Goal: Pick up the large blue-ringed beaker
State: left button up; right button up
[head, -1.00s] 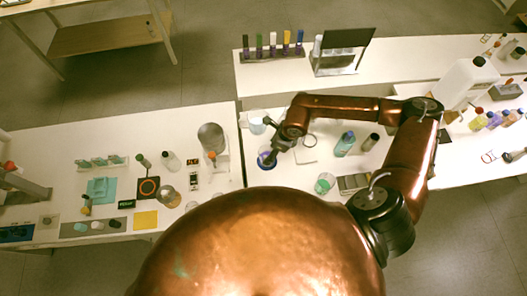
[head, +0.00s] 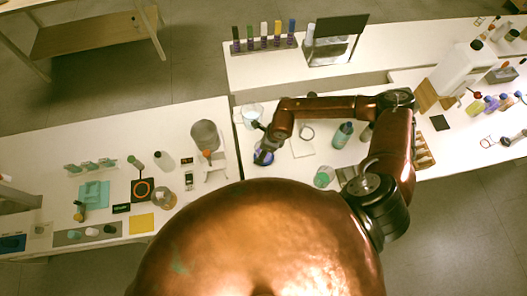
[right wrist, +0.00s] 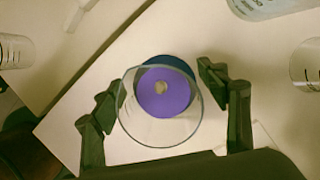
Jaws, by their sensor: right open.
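A clear beaker with a round glass rim (right wrist: 128,122) shows in the right wrist view, with a purple disc (right wrist: 163,93) and dark blue band seen at it. In the head view its blue-purple part (head: 264,157) shows beneath my right gripper (head: 262,148), partly hidden by it. My right gripper (right wrist: 162,84) is open, with one finger on each side of the beaker. I cannot tell whether either finger touches the glass. My left gripper is in neither view.
Another clear beaker (head: 251,113) stands close behind the gripper. A teal bottle (head: 343,134) and a green-tinted beaker (head: 324,176) stand to the right. A tube rack (head: 264,45) and a white jug (head: 465,72) are farther back.

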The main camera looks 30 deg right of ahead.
jog(key=shift+w+a+f, duration=0.1)
jog(key=shift+f, duration=0.45)
jog(key=shift+c, duration=0.7)
jog(key=c, duration=1.3)
